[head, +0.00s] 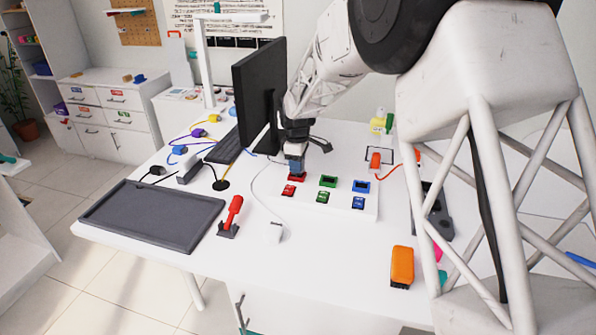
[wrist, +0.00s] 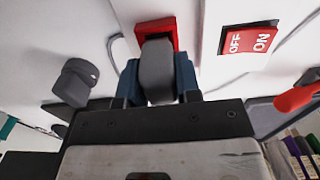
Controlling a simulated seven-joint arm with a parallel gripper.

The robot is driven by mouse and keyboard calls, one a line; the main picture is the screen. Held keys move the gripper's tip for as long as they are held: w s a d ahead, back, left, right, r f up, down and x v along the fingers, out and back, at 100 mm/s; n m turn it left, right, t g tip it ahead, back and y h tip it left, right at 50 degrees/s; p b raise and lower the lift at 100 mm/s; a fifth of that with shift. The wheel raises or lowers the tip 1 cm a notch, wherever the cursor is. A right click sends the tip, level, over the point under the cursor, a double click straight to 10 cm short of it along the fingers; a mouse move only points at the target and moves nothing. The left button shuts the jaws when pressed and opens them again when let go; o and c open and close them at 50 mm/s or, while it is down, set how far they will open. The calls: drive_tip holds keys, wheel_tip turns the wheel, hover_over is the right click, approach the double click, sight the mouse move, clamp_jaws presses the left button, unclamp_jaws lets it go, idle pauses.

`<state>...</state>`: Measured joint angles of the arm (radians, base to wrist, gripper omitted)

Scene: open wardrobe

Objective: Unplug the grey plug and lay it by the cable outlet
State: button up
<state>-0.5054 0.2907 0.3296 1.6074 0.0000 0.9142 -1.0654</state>
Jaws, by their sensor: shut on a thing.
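My gripper (head: 296,165) points down over the red socket (head: 298,178) at the left of the white socket panel (head: 340,206). In the wrist view, its blue fingertips (wrist: 158,85) are shut on the grey plug (wrist: 157,68), one on each side. The plug's far end meets the red socket (wrist: 155,26); I cannot tell how deep it sits. A red ON/OFF switch (wrist: 248,41) lies beside the socket. A dark round disc with cables (head: 221,185), perhaps the cable outlet, lies left of the panel. A pale cable (head: 258,195) curves across the desk.
Green (head: 328,181) and blue (head: 361,186) sockets stand to the right of the red one. The monitor (head: 258,95) stands close behind left. A red lever (head: 233,212), a dark tray (head: 150,216) and an orange block (head: 402,266) lie around. The front middle desk is mostly clear.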

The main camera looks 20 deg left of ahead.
drive_tip(key=shift+r, duration=0.65)
idle(0.6)
drive_tip(key=shift+r, duration=1.75)
drive_tip(key=shift+w+d+f+h, duration=0.25)
drive_tip(key=shift+w+d+h, duration=0.05)
drive_tip(key=shift+w+d, duration=0.1)
drive_tip(key=w+d+h, duration=0.8)
drive_tip(key=w+h, duration=0.3)
drive_tip(key=w, duration=0.1)
drive_tip(key=shift+w+d+f, duration=0.25)
drive_tip(key=shift+w+d, duration=0.05)
drive_tip(key=shift+w, duration=0.05)
